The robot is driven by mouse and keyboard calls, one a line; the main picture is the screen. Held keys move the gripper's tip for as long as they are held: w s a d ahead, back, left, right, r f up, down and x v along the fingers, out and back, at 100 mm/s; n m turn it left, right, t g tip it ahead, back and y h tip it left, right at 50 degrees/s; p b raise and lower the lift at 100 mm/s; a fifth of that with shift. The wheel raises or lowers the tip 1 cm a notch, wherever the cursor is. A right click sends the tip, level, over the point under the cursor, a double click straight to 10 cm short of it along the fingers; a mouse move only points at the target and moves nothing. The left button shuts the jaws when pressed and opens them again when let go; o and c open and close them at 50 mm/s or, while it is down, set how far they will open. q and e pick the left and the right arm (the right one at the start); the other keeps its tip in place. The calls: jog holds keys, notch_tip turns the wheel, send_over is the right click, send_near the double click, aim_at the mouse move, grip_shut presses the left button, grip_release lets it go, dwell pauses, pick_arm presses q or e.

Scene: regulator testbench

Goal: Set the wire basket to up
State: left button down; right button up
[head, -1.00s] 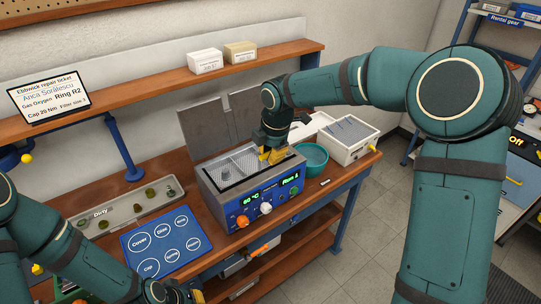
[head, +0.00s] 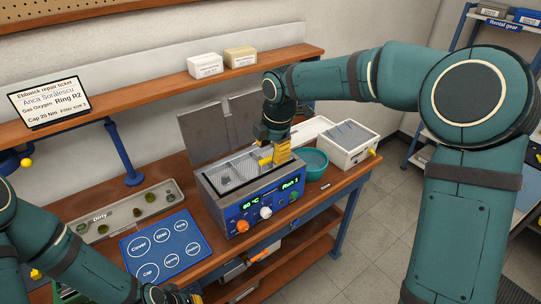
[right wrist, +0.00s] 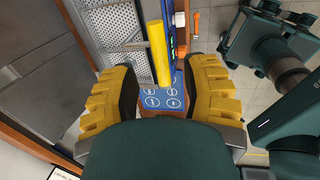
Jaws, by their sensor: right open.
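The wire basket (head: 236,172) is a grey mesh tray in the tank of the blue-fronted cleaner (head: 252,207); its mesh stands near the tank's rim. In the right wrist view, the mesh (right wrist: 108,35) is at the upper left. A yellow bar (right wrist: 158,50), which looks like the basket's handle, lies between my right fingers there with a gap on both sides. My right gripper (head: 276,156) is open above the right end of the tank; its fingers also show in the right wrist view (right wrist: 163,95). My left gripper (head: 182,297) is partly cut off at the bottom edge.
A teal bowl (head: 314,161) and a white box (head: 348,144) stand right of the cleaner. A blue mat with labelled circles (head: 167,245) and a "Dirty" tray (head: 122,211) with small parts lie to the left. Grey upright panels (head: 205,135) stand behind the tank.

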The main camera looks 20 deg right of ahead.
notch_tip(320, 180, up, 9)
jog(key=s, duration=0.1)
jog(key=shift+s+d+f, duration=0.15)
jog(key=shift+s+d, duration=0.15)
